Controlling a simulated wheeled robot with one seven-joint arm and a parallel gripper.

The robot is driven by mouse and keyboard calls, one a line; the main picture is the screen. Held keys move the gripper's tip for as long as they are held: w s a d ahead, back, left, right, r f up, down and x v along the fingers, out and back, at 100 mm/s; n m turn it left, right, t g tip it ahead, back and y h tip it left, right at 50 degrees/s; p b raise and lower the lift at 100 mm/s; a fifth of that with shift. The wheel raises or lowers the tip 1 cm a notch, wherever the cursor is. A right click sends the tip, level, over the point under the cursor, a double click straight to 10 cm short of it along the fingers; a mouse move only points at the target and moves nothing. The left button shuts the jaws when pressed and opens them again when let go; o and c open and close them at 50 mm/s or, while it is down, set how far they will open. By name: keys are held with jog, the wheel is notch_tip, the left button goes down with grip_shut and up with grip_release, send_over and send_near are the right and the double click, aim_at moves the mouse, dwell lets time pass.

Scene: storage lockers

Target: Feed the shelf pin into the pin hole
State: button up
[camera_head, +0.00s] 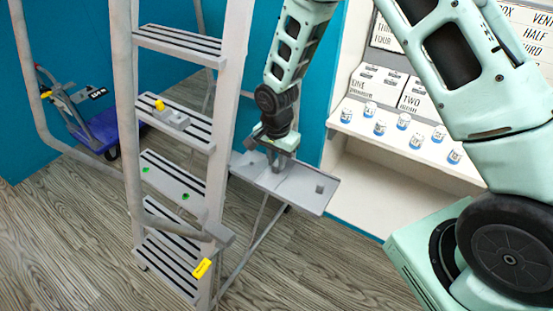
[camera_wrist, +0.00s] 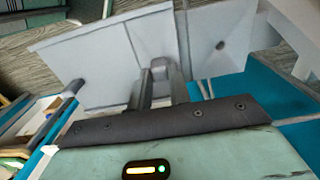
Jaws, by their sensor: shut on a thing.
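My gripper (camera_head: 280,158) is over the middle of a light grey tray-like shelf (camera_head: 308,190) beside the ladder. In the wrist view its two grey fingers (camera_wrist: 162,85) are shut on a small grey piece (camera_wrist: 161,66), which seems to be the shelf pin. The pin's lower end is hidden, so I cannot tell whether it touches the tray. A small dark round spot, which looks like the pin hole (camera_wrist: 220,45), is in the tray surface right of the fingers in the wrist view; I cannot make it out in the head view.
A short grey peg (camera_head: 320,188) stands near the tray's right end. A grey stepladder (camera_head: 125,130) with a grey block and yellow knob on one step is close on the left. White lockers (camera_head: 375,160) with several small blue-and-white jars stand right, and a blue cart (camera_head: 100,130) behind.

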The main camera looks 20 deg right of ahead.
aim_at(276, 163)
jog(key=shift+f, duration=0.2)
jog(key=o, duration=0.9)
jog(key=shift+o, duration=0.2)
jog(key=shift+r, duration=0.15)
notch_tip(276, 163, up, 17)
jog(key=b, duration=0.4)
jog(key=s+a+n+b, duration=0.1)
jog(key=s+a+n, duration=0.2)
jog(key=s+n, duration=0.6)
jog(key=s+a+f+n+b, duration=0.1)
jog(key=s+a+n, duration=0.2)
jog(key=s+n, duration=0.6)
jog(key=s, duration=0.9)
jog(key=shift+a+f+n+y, duration=0.15)
jog(key=shift+n+y, duration=0.15)
